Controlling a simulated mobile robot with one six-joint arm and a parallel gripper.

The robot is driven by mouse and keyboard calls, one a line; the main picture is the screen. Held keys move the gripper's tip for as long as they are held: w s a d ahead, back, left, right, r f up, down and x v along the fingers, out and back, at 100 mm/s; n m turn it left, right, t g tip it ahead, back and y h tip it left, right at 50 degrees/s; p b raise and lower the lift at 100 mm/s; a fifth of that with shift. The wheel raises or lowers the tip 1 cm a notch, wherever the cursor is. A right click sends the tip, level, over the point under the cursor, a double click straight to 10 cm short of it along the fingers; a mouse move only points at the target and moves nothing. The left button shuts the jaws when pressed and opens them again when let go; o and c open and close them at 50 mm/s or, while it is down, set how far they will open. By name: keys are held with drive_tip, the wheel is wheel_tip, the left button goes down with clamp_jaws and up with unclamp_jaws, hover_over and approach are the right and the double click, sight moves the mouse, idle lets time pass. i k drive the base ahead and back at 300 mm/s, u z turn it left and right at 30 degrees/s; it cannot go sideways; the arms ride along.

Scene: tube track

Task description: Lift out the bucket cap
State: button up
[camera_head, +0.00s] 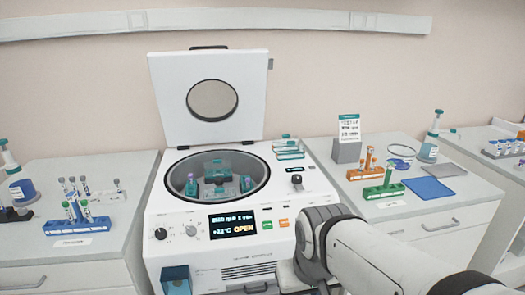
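The white centrifuge (290,205) stands in the middle with its lid (170,95) raised. Its round bowl holds a rotor with teal buckets: one at the back (216,165), one at the right (246,183), and one at the left (191,186) with something purple in it. Which of them carries a cap is too small to tell. Clear, teal-edged pieces that look like caps (289,150) lie on the deck right of the bowl. My arm reaches in from the lower right, its wrist in front of the centrifuge. My gripper does not show.
The display reads OPEN. Left bench: a tube rack (77,224) and a blue-liquid bottle (22,188). Right bench: orange (366,172) and green (383,190) racks, a blue mat (429,188) and a bottle (430,148). The raised lid stands behind the bowl.

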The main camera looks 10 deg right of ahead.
sight(292, 150)
drive_tip(key=k, duration=0.6)
drive_tip(key=z, duration=0.45)
drive_tip(key=i, duration=0.55)
drive_tip(key=z, duration=0.45)
drive_tip(key=i, duration=1.4)
drive_tip(key=u, duration=0.95)
